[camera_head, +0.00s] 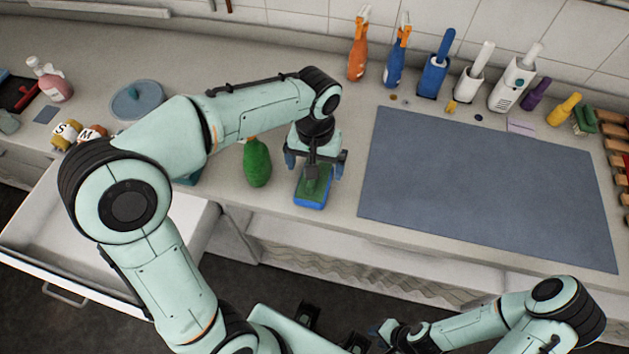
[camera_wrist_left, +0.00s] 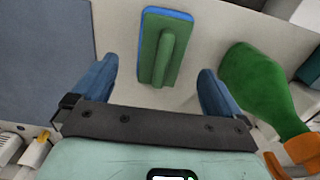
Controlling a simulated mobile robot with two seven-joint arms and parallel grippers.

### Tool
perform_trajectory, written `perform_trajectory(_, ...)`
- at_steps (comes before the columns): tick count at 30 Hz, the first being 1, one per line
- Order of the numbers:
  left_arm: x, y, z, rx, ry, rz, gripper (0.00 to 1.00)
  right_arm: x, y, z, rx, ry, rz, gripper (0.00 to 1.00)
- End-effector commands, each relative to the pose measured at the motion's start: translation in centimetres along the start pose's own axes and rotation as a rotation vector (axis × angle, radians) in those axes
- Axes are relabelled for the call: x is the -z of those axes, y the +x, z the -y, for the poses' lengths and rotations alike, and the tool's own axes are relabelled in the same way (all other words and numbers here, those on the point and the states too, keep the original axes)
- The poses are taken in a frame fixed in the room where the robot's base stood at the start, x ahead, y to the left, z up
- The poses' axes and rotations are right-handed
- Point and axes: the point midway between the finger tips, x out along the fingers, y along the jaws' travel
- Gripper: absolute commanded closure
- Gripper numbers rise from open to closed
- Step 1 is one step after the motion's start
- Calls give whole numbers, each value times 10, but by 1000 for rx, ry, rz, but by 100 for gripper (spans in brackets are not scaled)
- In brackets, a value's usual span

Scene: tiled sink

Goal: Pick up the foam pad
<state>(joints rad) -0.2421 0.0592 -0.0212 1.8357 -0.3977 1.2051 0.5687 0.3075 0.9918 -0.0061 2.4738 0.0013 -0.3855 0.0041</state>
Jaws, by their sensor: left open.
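The foam pad (camera_head: 312,197) is a blue block with a green top and a green handle, lying on the counter near its front edge. In the left wrist view the foam pad (camera_wrist_left: 177,26) lies ahead, its handle pointing back between the fingers. My left gripper (camera_head: 315,166) is open above the pad, pointing down and partly hiding it. In the wrist view the two blue fingers of my left gripper (camera_wrist_left: 158,88) stand apart on either side, with nothing between them gripped. My right gripper (camera_head: 386,331) is low at the bottom, away from the counter; its fingers are unclear.
A green bottle (camera_head: 257,163) stands just left of the pad. A blue-grey mat (camera_head: 490,180) covers the counter to the right. Spray bottles (camera_head: 358,50) and brush holders (camera_head: 433,78) line the back. An open drawer (camera_head: 80,235) juts out at the left.

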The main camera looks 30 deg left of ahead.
Motion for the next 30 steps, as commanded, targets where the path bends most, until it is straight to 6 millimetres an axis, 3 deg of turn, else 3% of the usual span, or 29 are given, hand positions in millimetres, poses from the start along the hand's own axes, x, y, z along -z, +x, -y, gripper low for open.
perform_trajectory(3, 0, 15, 0, 1, 1, 2, 0, -1, 2, -1, 0, 1, 1, 64)
perform_trajectory(8, 0, 24, 1, 1, 1, 1, 0, -1, 3, -1, 0, 0, 1, 64)
perform_trajectory(18, 3, 69, 5, 1, 1, 3, 0, -2, 6, -2, -1, 1, 2, 64)
perform_trajectory(26, 4, 72, 5, -1, 1, -1, 0, -2, 6, -2, -1, 1, 2, 64)
perform_trajectory(27, 4, 71, 5, -1, 1, -1, 6, -2, 6, -2, -1, 1, 2, 64)
perform_trajectory(30, 4, 71, 5, -1, 1, -1, 39, -2, 6, -2, -1, 1, 2, 64)
